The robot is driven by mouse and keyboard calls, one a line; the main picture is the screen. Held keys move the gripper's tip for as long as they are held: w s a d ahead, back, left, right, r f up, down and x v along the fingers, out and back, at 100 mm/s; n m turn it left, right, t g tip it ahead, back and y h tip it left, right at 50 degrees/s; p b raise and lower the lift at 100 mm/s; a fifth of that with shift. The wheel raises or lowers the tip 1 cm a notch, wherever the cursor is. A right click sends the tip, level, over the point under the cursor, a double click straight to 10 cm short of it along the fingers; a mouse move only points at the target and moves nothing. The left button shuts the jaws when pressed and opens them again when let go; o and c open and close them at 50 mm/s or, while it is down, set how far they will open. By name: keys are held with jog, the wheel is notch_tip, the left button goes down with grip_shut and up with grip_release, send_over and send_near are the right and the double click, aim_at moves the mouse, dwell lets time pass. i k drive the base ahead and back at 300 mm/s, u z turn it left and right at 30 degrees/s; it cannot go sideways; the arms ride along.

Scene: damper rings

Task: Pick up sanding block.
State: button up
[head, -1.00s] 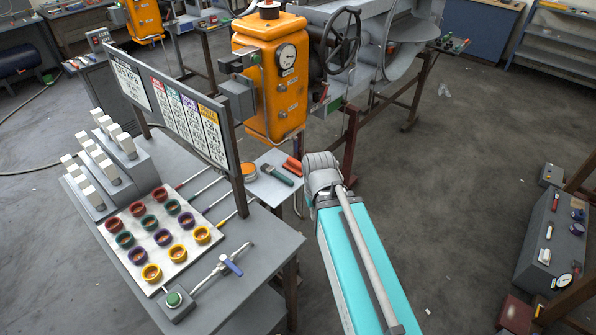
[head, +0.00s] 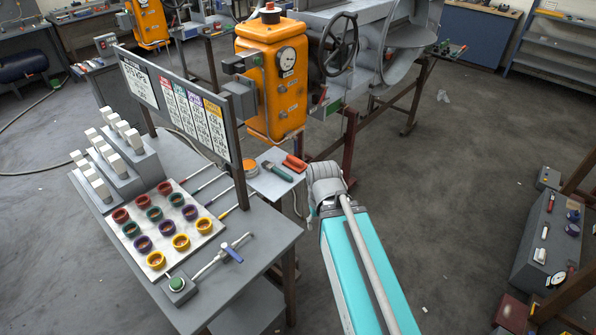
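A red-orange block-like item (head: 294,162) lies on a small grey side shelf (head: 270,186) beyond the workbench. It is the likeliest sanding block, but it is too small to be sure. A teal-handled tool (head: 277,171) lies just left of it. My turquoise arm rises from the bottom of the head view, and its grey joint ends just right of and below the shelf. My gripper cannot be made out; no fingers show.
The workbench (head: 262,232) carries a white board (head: 158,258) with several coloured rings, white-topped grey blocks and a sign panel (head: 180,105). An orange round item (head: 250,168) sits on the shelf's left. An orange machine (head: 270,85) stands behind.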

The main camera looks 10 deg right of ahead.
aim_at(296, 165)
jog(key=k, duration=0.4)
jog(key=z, duration=0.4)
jog(key=i, duration=1.3)
jog(key=u, duration=0.55)
